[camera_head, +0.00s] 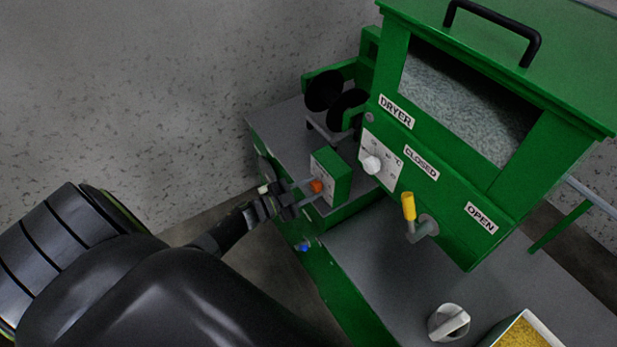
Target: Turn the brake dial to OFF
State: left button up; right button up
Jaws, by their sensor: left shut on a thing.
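A small green box (342,175) stands on the grey machine top, with a pale front plate bearing an orange dial (316,186), which I take for the brake dial. The fingers partly cover the plate, so the dial's setting and any OFF mark cannot be read. My right gripper is not in view.
A green dryer housing (455,192) stands right of the box, with a white knob (371,164) and a yellow-handled lever (409,207). Black rollers (346,108) sit behind the box. A grey knob (448,322) and a yellow-filled tray (541,325) are at lower right.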

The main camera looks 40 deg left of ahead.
pick_arm(q)
jog(key=shift+s+f, duration=0.1)
jog(key=o, duration=1)
jog(key=shift+c, duration=0.2)
jog(key=b+v, duration=0.3)
jog(key=v, duration=1.4)
jog(key=shift+s+a, duration=0.1)
jog(key=shift+s, duration=0.05)
